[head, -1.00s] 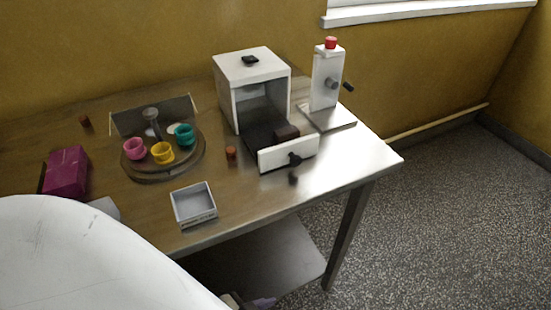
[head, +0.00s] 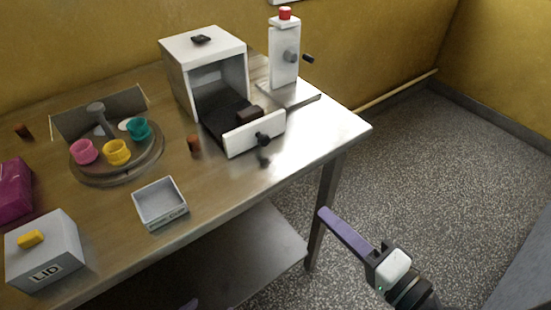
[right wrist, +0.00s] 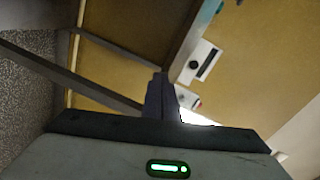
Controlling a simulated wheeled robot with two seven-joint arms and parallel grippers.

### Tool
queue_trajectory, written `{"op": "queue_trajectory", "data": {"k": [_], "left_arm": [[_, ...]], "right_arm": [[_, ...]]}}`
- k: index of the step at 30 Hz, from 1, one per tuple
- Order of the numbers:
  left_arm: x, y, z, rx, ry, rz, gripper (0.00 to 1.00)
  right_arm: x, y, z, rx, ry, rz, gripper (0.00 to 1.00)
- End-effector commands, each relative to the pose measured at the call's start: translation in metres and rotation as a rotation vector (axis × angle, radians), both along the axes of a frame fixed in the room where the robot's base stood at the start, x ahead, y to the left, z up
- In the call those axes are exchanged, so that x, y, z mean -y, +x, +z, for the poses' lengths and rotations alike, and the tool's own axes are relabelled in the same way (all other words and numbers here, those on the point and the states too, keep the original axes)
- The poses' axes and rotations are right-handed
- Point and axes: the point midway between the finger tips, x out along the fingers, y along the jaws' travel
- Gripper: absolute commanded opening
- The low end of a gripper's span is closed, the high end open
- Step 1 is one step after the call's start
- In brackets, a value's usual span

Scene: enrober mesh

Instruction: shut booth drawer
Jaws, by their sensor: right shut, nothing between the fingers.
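The white booth (head: 205,62) stands at the back of the table with its front open. Its drawer (head: 254,134) is pulled out, with a white front panel and a black knob (head: 263,140). A dark brown block (head: 249,115) sits in the drawer behind the panel. My right gripper (head: 323,213) is shut and empty, with purple fingers, beyond the table's right front edge. It is apart from the drawer, to its lower right. In the right wrist view its shut fingers (right wrist: 161,95) show at the centre.
A white stand with a red top (head: 284,50) is right of the booth. A round turntable (head: 120,172) holds pink, yellow and teal cups. An open tray (head: 160,203), a lid box (head: 45,252) and a magenta box (head: 13,190) are at the left. The floor at right is clear.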

Motion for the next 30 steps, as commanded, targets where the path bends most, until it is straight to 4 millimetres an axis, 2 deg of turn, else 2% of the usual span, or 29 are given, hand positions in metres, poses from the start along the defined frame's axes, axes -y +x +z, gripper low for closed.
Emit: {"op": "queue_trajectory", "data": {"k": [1, 3, 6, 9, 17, 24, 30], "left_arm": [[0.001, 0.004, -0.002, 0.008, 0.0, -0.001, 0.62], [0.001, 0.007, -0.001, 0.016, -0.002, -0.001, 0.62], [0.002, 0.008, 0.001, 0.019, -0.002, -0.001, 0.62], [0.001, 0.008, 0.004, 0.016, -0.002, -0.001, 0.62], [-0.002, 0.004, 0.019, 0.01, -0.004, 0.009, 0.62], [-0.008, -0.003, 0.017, -0.007, 0.001, 0.02, 0.62], [-0.012, -0.004, 0.018, -0.009, 0.005, 0.023, 0.62]], "right_arm": [[-0.004, 0.001, 0.017, -0.001, 0.092, 0.017, 0.0], [-0.007, 0.001, 0.038, -0.015, 0.202, 0.033, 0.0], [-0.01, 0.001, 0.057, -0.031, 0.296, 0.049, 0.0], [-0.014, 0.005, 0.065, -0.038, 0.331, 0.054, 0.0], [-0.043, 0.041, 0.071, -0.037, 0.333, 0.054, 0.0], [-0.075, 0.08, 0.071, -0.036, 0.33, 0.055, 0.0], [-0.092, 0.101, 0.069, -0.039, 0.327, 0.054, 0.0]]}}
